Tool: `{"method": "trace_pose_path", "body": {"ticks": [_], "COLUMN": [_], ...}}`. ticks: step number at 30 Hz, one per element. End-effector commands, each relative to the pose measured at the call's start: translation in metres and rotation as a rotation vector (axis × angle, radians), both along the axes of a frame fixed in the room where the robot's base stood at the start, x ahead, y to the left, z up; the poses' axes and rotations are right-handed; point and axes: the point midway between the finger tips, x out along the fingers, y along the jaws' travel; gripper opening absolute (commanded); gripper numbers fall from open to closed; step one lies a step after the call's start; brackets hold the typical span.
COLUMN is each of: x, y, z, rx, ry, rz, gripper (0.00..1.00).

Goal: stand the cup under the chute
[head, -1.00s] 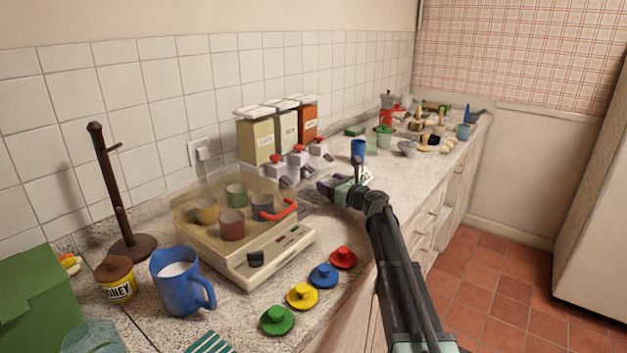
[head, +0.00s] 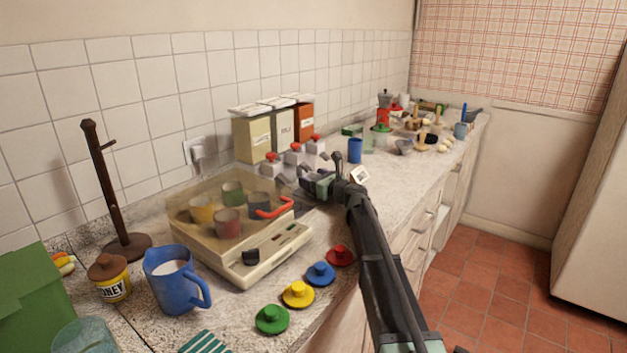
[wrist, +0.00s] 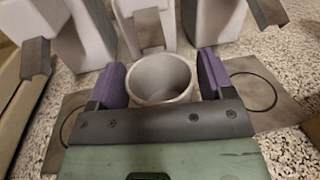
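A light grey cup (wrist: 160,80) stands upright between the purple finger pads of my gripper (wrist: 161,82) in the wrist view. Both pads appear to touch its sides, and its inside looks empty. The cup is just in front of the middle chute (wrist: 149,28), whose metal lip is close to the cup's far rim. Two more chutes are at the left (wrist: 36,56) and right (wrist: 268,12). In the head view my gripper (head: 312,182) reaches in below the red-knobbed dispensers (head: 295,158); the cup is not clearly visible there.
A grey plate (wrist: 285,100) with circle outlines lies below the chutes. A clear-lidded case (head: 215,245) with several cups stands left of my gripper. A blue jug (head: 175,285) and coloured lids (head: 298,293) are nearer. A blue cup (head: 355,150) stands beyond my arm.

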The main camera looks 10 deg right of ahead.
Motion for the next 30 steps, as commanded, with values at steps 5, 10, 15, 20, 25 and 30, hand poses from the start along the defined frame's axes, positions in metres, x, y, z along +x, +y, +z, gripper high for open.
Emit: {"method": "trace_pose_path", "body": {"ticks": [5, 10, 15, 20, 25, 30], "x": [0.0, 0.0, -0.015, -0.051, -0.085, -0.099], "y": [0.0, 0.0, -0.009, -0.032, -0.056, -0.067], "z": [0.0, 0.001, 0.004, 0.004, 0.004, 0.004], "rx": [0.0, 0.0, 0.0, 0.0, 0.0, 0.0], "ry": [0.0, 0.0, 0.0, 0.0, 0.0, 0.0], "rz": [0.0, 0.0, -0.001, -0.003, -0.002, -0.001], "gripper": [0.89, 0.89, 0.89, 0.89, 0.89, 0.89]}}
